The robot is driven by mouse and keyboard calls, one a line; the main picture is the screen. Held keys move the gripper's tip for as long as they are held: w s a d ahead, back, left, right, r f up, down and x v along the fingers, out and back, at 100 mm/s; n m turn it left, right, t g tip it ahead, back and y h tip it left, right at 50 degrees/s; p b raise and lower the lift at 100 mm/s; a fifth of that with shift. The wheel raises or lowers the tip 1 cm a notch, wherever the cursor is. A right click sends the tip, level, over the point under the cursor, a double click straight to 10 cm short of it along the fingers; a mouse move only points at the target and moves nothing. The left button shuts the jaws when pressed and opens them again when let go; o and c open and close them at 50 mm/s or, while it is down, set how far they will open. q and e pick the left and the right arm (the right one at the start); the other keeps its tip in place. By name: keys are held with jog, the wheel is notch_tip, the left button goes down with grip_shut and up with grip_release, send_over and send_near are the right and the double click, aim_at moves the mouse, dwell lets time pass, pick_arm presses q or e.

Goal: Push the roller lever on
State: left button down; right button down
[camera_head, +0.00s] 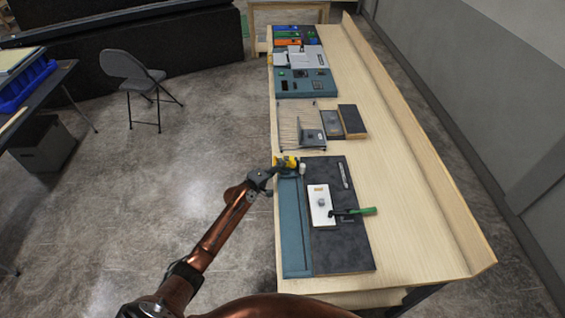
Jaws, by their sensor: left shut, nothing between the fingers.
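A small yellow block (284,161) sits at the far left corner of the dark board on the bench. A small pale cylindrical piece (302,169) is beside it on the right. The roller lever is too small to make out for certain; it may be part of these pieces. My left gripper (274,172) is shut and empty, right at the near side of the yellow block. I cannot tell whether it touches the block. My right gripper is out of view.
The dark board (345,250) bears a teal strip (294,240), a white plate (320,204) and a green-handled tool (362,211). A wire rack (290,125) and teal panel (305,83) are farther back. The bench's right side (410,220) is clear.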

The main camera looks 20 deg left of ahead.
pick_arm(q)
jog(key=s+a+r, duration=0.5)
jog(key=s+a, duration=0.1)
jog(key=s, duration=0.4)
jog(key=shift+s+a, duration=0.15)
jog(key=shift+a, duration=0.05)
jog(key=shift+r, duration=0.1)
